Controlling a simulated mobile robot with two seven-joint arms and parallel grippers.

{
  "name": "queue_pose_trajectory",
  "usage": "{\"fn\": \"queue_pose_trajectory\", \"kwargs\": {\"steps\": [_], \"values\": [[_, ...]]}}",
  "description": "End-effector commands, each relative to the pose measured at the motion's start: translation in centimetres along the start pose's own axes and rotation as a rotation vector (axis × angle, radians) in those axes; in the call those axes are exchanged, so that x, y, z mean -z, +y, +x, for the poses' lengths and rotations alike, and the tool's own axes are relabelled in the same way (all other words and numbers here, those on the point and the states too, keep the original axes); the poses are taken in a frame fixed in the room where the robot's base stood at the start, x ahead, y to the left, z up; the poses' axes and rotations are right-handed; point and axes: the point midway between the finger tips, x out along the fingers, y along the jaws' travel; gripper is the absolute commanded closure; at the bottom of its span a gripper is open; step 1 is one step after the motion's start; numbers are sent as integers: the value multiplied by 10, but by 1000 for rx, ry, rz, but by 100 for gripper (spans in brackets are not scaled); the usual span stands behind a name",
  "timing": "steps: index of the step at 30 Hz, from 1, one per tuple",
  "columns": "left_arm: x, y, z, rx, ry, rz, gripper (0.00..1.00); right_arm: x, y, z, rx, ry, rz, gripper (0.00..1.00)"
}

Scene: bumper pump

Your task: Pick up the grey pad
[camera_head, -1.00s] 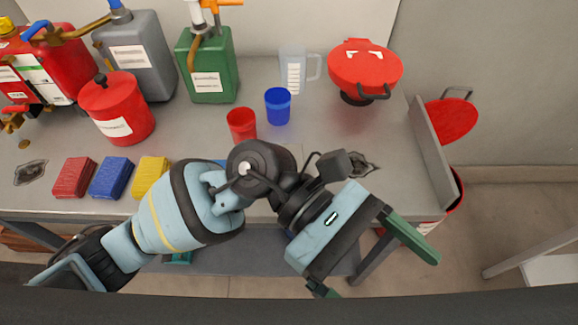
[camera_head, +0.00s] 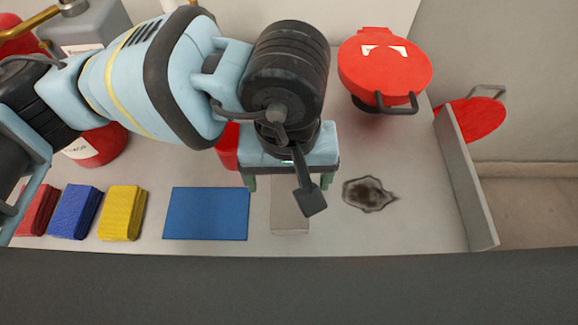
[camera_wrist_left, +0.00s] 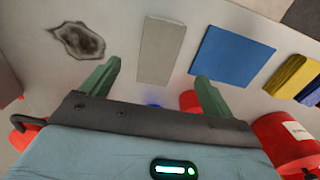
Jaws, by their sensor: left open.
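The grey pad (camera_head: 290,219) lies flat on the light grey table, right of the blue mat. My left gripper (camera_head: 288,182) is over its far part, pointing down, and hides some of it. In the left wrist view the grey pad (camera_wrist_left: 162,50) shows between and beyond the two open green fingers (camera_wrist_left: 157,72). Nothing is held between the fingers. How high the fingertips are above the table is hard to tell. My right gripper is not in view.
A blue mat (camera_head: 206,214) lies left of the pad, then yellow (camera_head: 122,213), blue (camera_head: 74,212) and red (camera_head: 38,211) cloth stacks. A dark stain (camera_head: 369,194) is right. A red lidded container (camera_head: 385,68) stands behind, and a grey panel (camera_head: 466,180) edges the right side.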

Motion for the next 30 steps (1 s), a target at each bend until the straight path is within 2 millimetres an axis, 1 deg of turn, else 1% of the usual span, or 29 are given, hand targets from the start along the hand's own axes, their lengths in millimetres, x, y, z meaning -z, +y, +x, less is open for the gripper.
{"fn": "queue_pose_trajectory", "kwargs": {"steps": [8, 13, 16, 23, 30], "values": [[1, -1, 1, 4, 5, 1, 13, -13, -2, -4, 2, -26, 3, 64], [1, -1, 15, 3, 2, -1, 13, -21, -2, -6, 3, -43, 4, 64], [2, -1, 24, 4, 3, -1, 13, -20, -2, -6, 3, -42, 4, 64], [2, 0, 32, 3, 2, -2, 13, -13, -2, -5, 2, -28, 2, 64], [6, 1, 64, 4, 2, -1, 13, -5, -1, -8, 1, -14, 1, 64]]}}
